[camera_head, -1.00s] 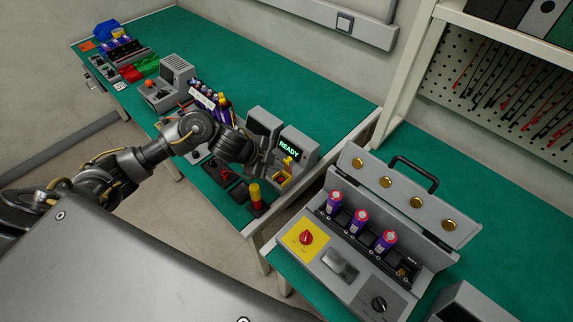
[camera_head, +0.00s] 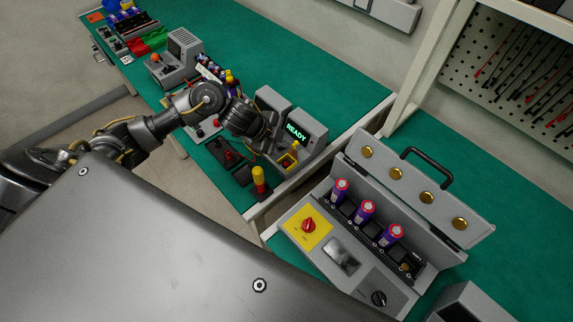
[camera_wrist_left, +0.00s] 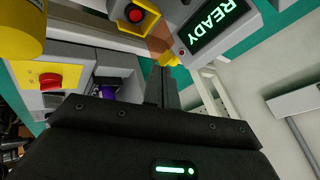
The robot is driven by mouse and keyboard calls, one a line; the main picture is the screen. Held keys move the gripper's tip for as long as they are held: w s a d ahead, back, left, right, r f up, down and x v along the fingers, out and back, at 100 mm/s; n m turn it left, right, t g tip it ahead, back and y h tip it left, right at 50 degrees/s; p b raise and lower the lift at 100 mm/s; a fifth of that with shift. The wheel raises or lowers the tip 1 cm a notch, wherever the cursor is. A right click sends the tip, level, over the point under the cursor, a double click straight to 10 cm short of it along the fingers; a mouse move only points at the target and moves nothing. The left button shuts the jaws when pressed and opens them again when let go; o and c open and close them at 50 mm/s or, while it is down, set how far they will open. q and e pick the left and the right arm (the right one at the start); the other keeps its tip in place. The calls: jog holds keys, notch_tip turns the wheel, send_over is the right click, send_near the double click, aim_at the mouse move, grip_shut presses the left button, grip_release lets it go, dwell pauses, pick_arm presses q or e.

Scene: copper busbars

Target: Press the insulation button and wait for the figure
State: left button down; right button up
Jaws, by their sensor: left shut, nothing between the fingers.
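The tester with the green READY display (camera_head: 297,132) stands near the front edge of the green bench; the display shows large in the left wrist view (camera_wrist_left: 216,25). A red button (camera_wrist_left: 135,14) in a yellow surround sits beside it in the wrist view. A translucent orange flap (camera_wrist_left: 160,40) with a yellow tab (camera_wrist_left: 171,59) stands next to the button. The yellow surround (camera_head: 287,160) also shows in the head view. My left gripper (camera_wrist_left: 161,77) is shut and empty, its tips close to the yellow tab; contact cannot be told. My right gripper is out of view.
A yellow-topped post (camera_head: 259,180) stands close to my left gripper. A grey case (camera_head: 345,254) with a red knob on a yellow panel and purple cells stands across a gap to the right. Trays and instruments occupy the far bench.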

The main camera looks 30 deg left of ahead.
pick_arm(q)
jog(key=b, duration=0.5)
send_over(284, 163)
notch_tip(284, 163, down, 5)
jog(key=shift+f, duration=0.15)
jog(key=shift+s+d+f+b, duration=0.1)
jog(key=shift+f+b, duration=0.3)
jog(key=shift+f, duration=0.5)
jog(key=shift+f, duration=0.1)
dwell(0.7)
jog(key=shift+f, duration=0.35)
jog(key=shift+f+b, duration=0.35)
jog(key=shift+f, duration=0.1)
dwell(0.5)
jog(key=shift+r, duration=0.15)
dwell(0.3)
jog(key=shift+r+p, duration=0.75)
jog(key=shift+p, duration=0.25)
